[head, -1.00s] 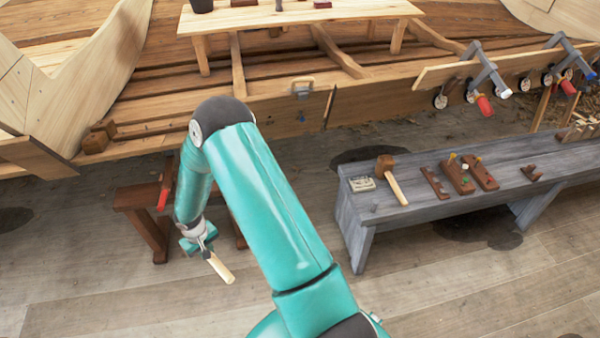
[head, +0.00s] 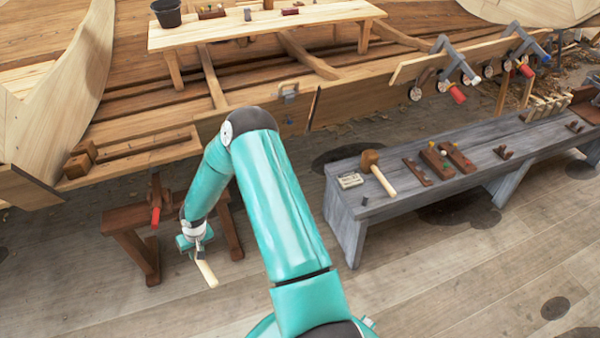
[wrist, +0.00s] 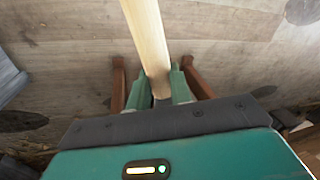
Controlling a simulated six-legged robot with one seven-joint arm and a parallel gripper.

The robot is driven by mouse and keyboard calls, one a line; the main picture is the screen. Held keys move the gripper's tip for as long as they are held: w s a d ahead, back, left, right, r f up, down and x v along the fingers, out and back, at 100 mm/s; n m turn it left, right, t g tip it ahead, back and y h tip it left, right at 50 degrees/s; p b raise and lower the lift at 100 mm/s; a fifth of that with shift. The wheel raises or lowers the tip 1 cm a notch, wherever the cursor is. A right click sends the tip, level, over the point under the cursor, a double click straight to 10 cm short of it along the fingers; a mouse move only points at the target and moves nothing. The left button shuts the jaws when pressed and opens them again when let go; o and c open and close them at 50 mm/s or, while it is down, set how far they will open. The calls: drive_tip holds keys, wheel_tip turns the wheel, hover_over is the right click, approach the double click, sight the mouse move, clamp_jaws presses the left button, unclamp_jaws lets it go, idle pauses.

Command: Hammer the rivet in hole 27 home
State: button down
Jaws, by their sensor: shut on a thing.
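My gripper (head: 197,243) hangs low over the floor in front of the small brown trestle. It is shut on a pale wooden handle (head: 207,273), which points down and toward the camera. In the wrist view the handle (wrist: 149,38) runs from between the green fingers (wrist: 160,88) to the top edge. No head shows on the held tool; its other end is hidden by the gripper. The hull's lower plank (head: 345,108) stands behind the arm. Hole 27 and its rivet cannot be made out in either view.
A grey bench (head: 395,208) at the right carries a wooden mallet (head: 378,172) and brown blocks. The brown trestle (head: 125,218), with a red-handled tool (head: 155,212), is close by the gripper. Clamps (head: 455,88) stick out from the hull at right. The foreground floor is clear.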

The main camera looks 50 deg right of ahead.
drive_tip(key=w+d+r+m+t, duration=0.1)
drive_tip(key=d+r+m+t, duration=0.1)
drive_tip(key=d+m+t, duration=0.5)
drive_tip(key=w+d+r+m+t, duration=0.1)
drive_tip(key=d+r+t, duration=0.3)
drive_tip(key=d, duration=0.7)
drive_tip(key=s+d+r+m+t+h, duration=0.2)
drive_tip(key=s+d+r+h, duration=0.1)
drive_tip(key=d, duration=0.4)
drive_tip(key=s+d+r+m+t+h, duration=0.2)
drive_tip(key=s+d+r+m+h, duration=0.1)
drive_tip(key=d, duration=0.5)
drive_tip(key=s+d+r+m+t+h, duration=0.2)
drive_tip(key=s+d+r+m+h, duration=0.1)
drive_tip(key=s+d+r+h, duration=0.2)
drive_tip(key=shift+s+d+r+t+h, duration=0.15)
drive_tip(key=shift+s+d+t+h, duration=0.15)
drive_tip(key=shift+s+d+h, duration=0.7)
drive_tip(key=shift+w+d, duration=0.15)
drive_tip(key=shift+w, duration=0.1)
